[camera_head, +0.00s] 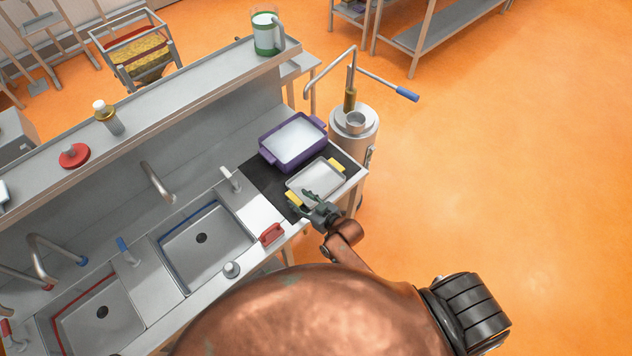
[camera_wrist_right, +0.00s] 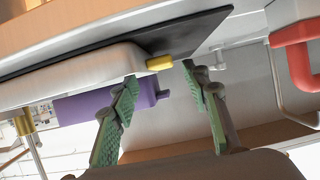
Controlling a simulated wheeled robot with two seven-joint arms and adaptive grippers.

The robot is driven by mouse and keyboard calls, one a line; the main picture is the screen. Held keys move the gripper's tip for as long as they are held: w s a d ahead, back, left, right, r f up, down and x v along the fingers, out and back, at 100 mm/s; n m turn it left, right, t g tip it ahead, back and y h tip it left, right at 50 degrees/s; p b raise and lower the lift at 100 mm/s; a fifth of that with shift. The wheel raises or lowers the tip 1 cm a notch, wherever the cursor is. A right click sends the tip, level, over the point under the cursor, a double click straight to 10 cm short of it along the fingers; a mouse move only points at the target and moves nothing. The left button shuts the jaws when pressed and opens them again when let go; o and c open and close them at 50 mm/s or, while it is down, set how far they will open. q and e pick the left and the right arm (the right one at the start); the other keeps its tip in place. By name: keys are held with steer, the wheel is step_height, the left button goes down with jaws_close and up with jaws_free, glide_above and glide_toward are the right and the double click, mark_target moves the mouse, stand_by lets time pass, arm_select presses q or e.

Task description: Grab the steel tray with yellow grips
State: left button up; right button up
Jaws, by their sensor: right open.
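The steel tray (camera_head: 316,181) lies on a black mat at the right end of the counter. It has one yellow grip (camera_head: 294,199) at its near left and another yellow grip (camera_head: 336,164) at its far right. My right gripper (camera_head: 309,198) is open at the tray's near edge, close to the near grip. In the right wrist view the yellow grip (camera_wrist_right: 159,62) shows just beyond the open, empty fingers (camera_wrist_right: 157,80), and the tray's pale side (camera_wrist_right: 90,72) shows to its left. I cannot tell whether a finger touches the tray. My left gripper is not in view.
A purple tray (camera_head: 292,143) stands behind the steel tray on the black mat (camera_head: 262,181). A red object (camera_head: 271,234) lies on the counter to the left. Sink basins (camera_head: 206,238) are further left. A metal cylinder (camera_head: 354,124) with a pipe stands beyond the counter's right end.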

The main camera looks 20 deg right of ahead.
mark_target(293, 196)
steer(key=x, duration=0.3)
steer(key=shift+a+f, duration=0.2)
steer(key=shift+a, duration=0.1)
steer(key=shift+w+f, duration=0.1)
steer(key=shift+w, duration=0.1)
steer(key=shift+c, duration=1.1)
steer(key=c, duration=0.3)
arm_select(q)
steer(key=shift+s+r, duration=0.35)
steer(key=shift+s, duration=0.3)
arm_select(e)
jaws_close()
